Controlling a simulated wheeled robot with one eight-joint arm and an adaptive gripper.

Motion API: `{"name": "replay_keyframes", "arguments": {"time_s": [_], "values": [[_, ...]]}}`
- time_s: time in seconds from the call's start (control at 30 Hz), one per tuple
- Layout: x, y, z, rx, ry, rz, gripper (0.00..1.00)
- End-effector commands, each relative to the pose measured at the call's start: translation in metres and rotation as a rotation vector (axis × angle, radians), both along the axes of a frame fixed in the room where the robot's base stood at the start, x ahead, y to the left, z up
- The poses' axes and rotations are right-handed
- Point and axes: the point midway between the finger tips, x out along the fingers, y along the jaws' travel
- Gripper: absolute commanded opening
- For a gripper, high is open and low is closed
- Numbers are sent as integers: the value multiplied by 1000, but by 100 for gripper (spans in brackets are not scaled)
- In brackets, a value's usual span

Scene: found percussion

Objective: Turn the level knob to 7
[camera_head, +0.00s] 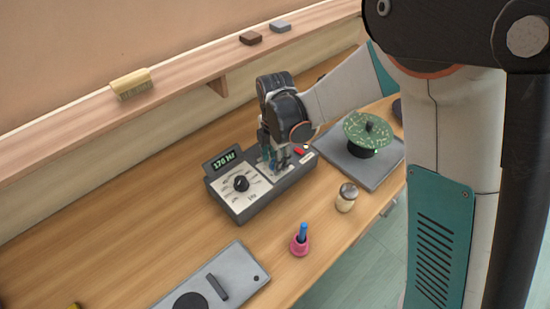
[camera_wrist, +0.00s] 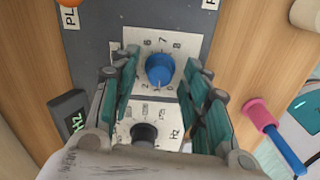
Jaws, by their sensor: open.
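The control box (camera_head: 240,208) is a dark grey unit on the bench with a display reading 170 Hz (camera_head: 224,159). In the wrist view a blue knob (camera_wrist: 160,69) sits on a white numbered dial (camera_wrist: 187,44); 6, 7 and 8 show along its far side. I cannot clearly tell which number the knob points to. My gripper (camera_wrist: 162,66) is open, its teal-padded fingers on either side of the blue knob; contact is unclear. In the head view my gripper (camera_head: 272,165) is over the box's right half and hides the blue knob.
A black knob (camera_head: 241,183) with an Hz scale is beside the blue one. A red button (camera_head: 301,150) is at the box's right end. A green speckled disc (camera_head: 366,130), a shaker jar (camera_head: 346,198) and a pink holder with a blue stick (camera_head: 300,244) stand nearby.

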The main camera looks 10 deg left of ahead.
Motion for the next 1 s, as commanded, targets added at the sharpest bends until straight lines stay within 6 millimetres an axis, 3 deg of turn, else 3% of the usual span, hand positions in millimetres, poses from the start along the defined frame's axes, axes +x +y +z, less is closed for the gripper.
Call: {"name": "replay_keyframes", "arguments": {"time_s": [0.03,0.2,0.63,1.0], "values": [[0,0,0,0,0,0,36],[0,0,0,0,0,0,0],[0,0,0,0,0,-58,0],[0,0,-1,1,-1,-335,0]]}}
